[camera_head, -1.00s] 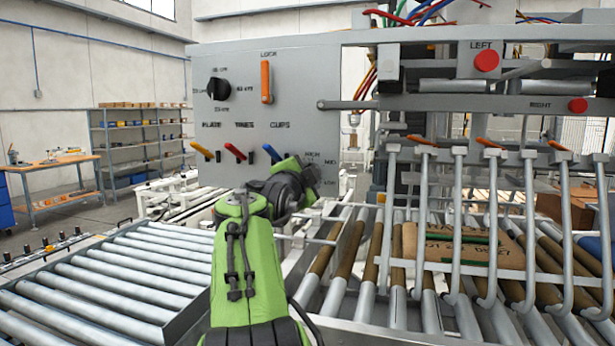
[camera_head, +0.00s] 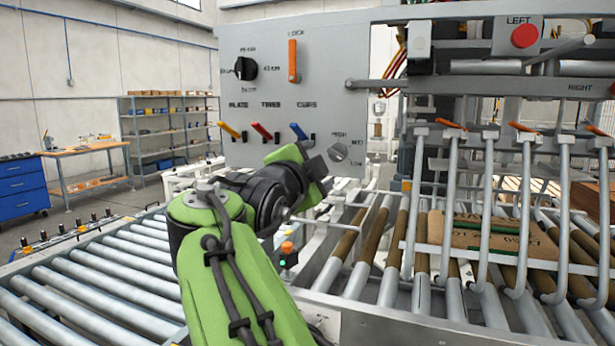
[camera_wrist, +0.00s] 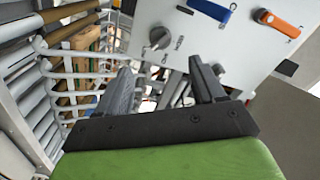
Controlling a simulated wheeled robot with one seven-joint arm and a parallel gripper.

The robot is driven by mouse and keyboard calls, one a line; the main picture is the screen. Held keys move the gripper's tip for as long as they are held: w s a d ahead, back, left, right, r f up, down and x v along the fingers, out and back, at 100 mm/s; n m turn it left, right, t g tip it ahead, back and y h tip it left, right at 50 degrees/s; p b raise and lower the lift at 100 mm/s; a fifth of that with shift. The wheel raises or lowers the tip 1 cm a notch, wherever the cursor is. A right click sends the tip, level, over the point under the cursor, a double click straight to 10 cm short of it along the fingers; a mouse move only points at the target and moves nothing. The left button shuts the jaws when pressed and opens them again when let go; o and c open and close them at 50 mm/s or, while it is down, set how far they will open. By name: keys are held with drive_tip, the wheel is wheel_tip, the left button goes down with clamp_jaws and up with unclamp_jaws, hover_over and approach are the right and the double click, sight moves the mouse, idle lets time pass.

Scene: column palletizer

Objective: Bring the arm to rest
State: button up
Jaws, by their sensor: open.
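My green arm reaches up from the bottom of the head view. Its dark gripper end is at the lower edge of the grey control panel (camera_head: 350,50), left of the grey HIGH/MID/LOW knob (camera_head: 337,152). In the wrist view my gripper (camera_wrist: 160,68) has its two dark fingers wide apart with nothing between them. The same grey knob (camera_wrist: 160,37) shows beyond the fingers, apart from them. The fingertips are hard to make out in the head view.
The panel has an orange lock lever (camera_head: 292,62), a black dial (camera_head: 246,68), and yellow, red and blue levers (camera_head: 299,131). A roller conveyor (camera_head: 100,270) lies left. A cardboard box (camera_head: 480,236) lies behind the bent grey bars at right.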

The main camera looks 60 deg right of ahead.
drive_tip(key=shift+s+a, duration=0.15)
drive_tip(key=shift+a, duration=0.85)
drive_tip(key=shift+s+a, duration=0.15)
drive_tip(key=shift+a, duration=0.8)
